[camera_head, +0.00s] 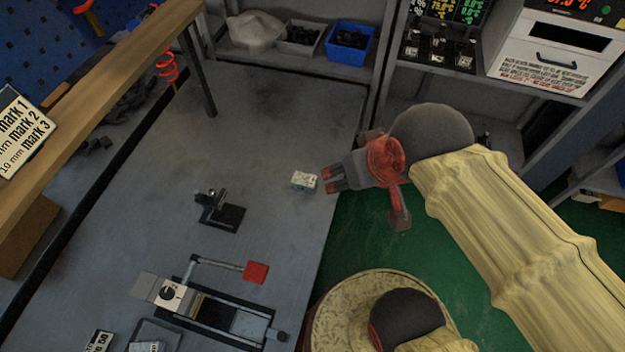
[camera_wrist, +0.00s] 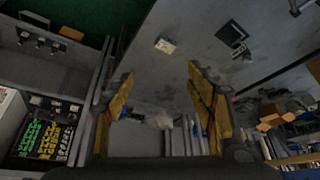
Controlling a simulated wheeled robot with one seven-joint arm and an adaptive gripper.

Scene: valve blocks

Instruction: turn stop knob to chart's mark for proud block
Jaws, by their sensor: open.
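The chart (camera_head: 22,130) stands at the left edge, partly cut off, with lines reading mark 1, mark 2 and mark 3. A small pale block (camera_head: 303,180) lies on the bench just left of my gripper (camera_head: 328,180); it also shows in the wrist view (camera_wrist: 165,45). I cannot tell whether it is the proud block. My gripper is open and empty, its yellow-sided fingers apart in the wrist view (camera_wrist: 158,105), away from the knob.
A black gauge stand (camera_head: 219,211) stands mid-bench. Printed cards (camera_head: 98,342) and a tray (camera_head: 155,335) lie at the front. A blue bin (camera_head: 349,42) sits behind. The bench centre is mostly clear.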

